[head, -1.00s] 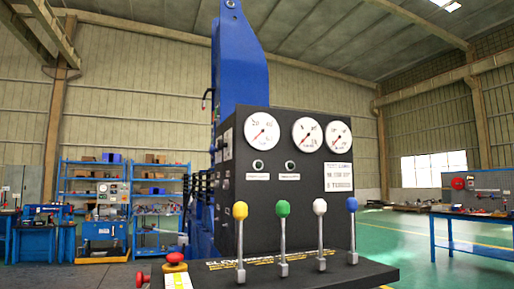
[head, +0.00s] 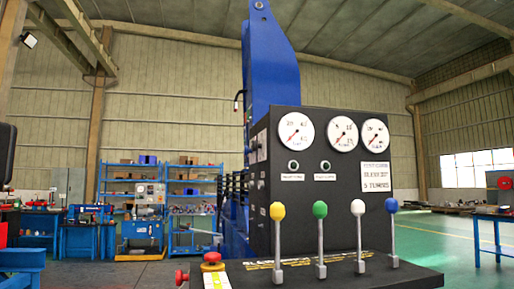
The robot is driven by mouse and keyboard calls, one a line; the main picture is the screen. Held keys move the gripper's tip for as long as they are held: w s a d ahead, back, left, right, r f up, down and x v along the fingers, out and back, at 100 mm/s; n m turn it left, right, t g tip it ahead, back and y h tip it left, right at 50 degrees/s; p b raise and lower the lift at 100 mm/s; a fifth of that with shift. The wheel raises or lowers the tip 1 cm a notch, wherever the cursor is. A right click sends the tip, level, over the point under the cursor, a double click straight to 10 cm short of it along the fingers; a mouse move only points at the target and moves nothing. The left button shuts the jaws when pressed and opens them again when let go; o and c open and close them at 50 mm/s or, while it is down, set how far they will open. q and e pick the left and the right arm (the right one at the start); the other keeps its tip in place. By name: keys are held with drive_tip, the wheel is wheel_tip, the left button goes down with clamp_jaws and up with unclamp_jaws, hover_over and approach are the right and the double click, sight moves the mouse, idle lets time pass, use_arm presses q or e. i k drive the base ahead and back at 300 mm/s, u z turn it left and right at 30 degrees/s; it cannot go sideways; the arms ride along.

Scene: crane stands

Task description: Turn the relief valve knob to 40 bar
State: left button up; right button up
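A black control panel (head: 272,190) stands at the right of centre on a blue crane stand (head: 270,60). Three round white gauges, the left one (head: 296,131), the middle one (head: 342,134) and the right one (head: 375,133), sit on its face with red needles; their numbers are too small to read surely. Two small round fittings, left (head: 293,165) and right (head: 325,166), sit below them above white labels. I cannot tell which part is the relief valve knob. Neither of my grippers is in view.
Levers with yellow (head: 277,211), green (head: 320,209), white (head: 359,208) and blue (head: 391,205) knobs rise from the console shelf. A red button (head: 212,257) sits at its left. Blue shelves (head: 192,200) stand behind; a blue table (head: 490,225) is at the right. Green floor is open between.

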sight(255, 145)
drive_tip(key=k, duration=1)
drive_tip(key=u, duration=1)
drive_tip(key=i, duration=5.85)
drive_tip(key=z, duration=4.2)
drive_tip(key=i, duration=0.5)
drive_tip(key=u, duration=0.05)
